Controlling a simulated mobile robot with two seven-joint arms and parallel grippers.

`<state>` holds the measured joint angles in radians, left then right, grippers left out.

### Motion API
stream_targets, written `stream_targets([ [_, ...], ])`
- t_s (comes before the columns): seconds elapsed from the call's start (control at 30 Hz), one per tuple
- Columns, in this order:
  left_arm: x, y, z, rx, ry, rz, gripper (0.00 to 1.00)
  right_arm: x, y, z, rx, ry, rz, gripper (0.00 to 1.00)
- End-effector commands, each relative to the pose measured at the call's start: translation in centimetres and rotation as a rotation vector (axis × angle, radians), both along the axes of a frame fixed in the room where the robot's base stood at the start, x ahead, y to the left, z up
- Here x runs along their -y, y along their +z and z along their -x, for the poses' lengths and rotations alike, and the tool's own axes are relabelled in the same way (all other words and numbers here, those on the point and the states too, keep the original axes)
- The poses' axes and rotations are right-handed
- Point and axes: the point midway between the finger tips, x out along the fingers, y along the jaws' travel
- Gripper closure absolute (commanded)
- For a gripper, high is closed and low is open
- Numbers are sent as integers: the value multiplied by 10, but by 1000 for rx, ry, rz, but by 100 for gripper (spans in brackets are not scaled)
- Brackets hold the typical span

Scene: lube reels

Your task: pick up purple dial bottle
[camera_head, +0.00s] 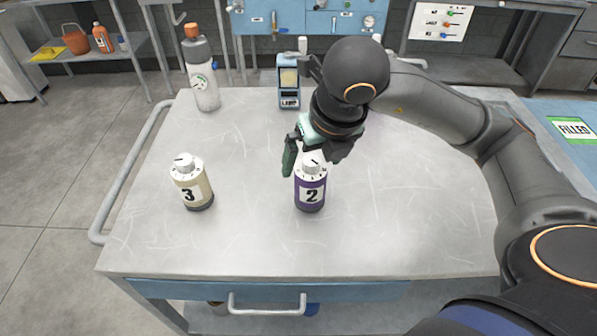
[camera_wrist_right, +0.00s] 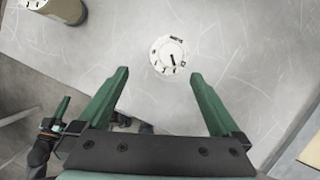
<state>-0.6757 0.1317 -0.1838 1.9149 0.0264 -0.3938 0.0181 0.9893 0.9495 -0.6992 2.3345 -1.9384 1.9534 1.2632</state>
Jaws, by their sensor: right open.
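The purple dial bottle (camera_head: 311,190) stands upright on the metal cart top, with a white dial cap and a label reading 2. In the right wrist view its white dial top (camera_wrist_right: 168,55) shows from above, ahead of and between the fingertips. My right gripper (camera_head: 300,150) is open and empty, just above and behind the bottle's cap in the head view. Its two green fingers (camera_wrist_right: 163,78) are spread wide in the wrist view. I cannot tell whether a finger touches the cap.
A beige dial bottle (camera_head: 192,185) labelled 3 stands to the left. A grey bottle with an orange cap (camera_head: 202,75) and a blue lamp box (camera_head: 289,85) stand at the back. The cart top (camera_head: 250,240) is clear in front.

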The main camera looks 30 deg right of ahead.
Motion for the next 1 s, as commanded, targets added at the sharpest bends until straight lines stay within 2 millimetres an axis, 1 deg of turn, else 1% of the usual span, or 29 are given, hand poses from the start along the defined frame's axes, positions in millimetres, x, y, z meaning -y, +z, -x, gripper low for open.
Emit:
stream_targets([
  [0.03,0,-1,1,-1,0,0,100,7,1,-2,15,-24,24,0],
  [0.07,0,-1,1,-2,0,0,100,9,0,-3,20,-33,32,0],
  [0.17,0,-3,2,-3,0,1,100,14,-12,-8,23,-46,41,0],
  [0.2,0,-3,2,-4,0,1,100,15,-20,-11,20,-45,42,0],
  [0.4,0,-4,3,-6,0,0,100,16,-51,-24,20,-40,38,0],
  [0.67,0,-2,3,-6,0,0,100,18,-70,-31,22,-39,37,0],
  [0.83,0,2,3,-6,0,0,100,21,-95,-39,19,-40,38,0],
  [0.9,0,2,3,-6,0,0,100,22,-103,-43,22,-40,37,0],
  [1.0,0,3,3,-6,0,0,100,22,-109,-46,24,-38,37,0],
])
